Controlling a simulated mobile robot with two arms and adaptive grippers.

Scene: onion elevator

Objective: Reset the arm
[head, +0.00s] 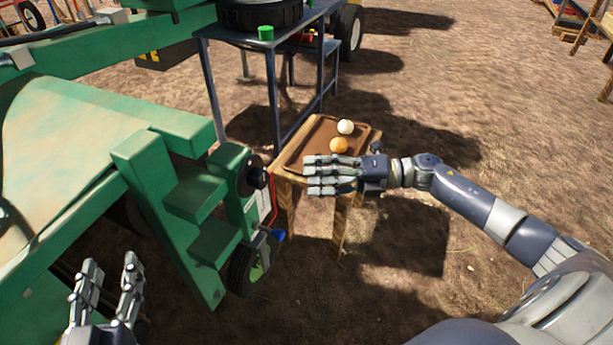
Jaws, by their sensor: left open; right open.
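My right gripper (333,175) is in the middle of the head view, over the near edge of a small wooden table. Its fingers point left; it is open and holds nothing that I can see. My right arm (480,207) reaches in from the right, stretched out. My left gripper (106,292) is at the bottom left, fingers pointing up, open and empty, beside the green machine. Most of my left arm is out of view.
A brown tray (310,148) on the wooden table (340,225) holds a white onion (345,127) and an orange onion (338,145). The green machine (185,195) with steps and a wheel (248,268) fills the left. A dark metal table (208,70) stands behind. Ground at lower middle is clear.

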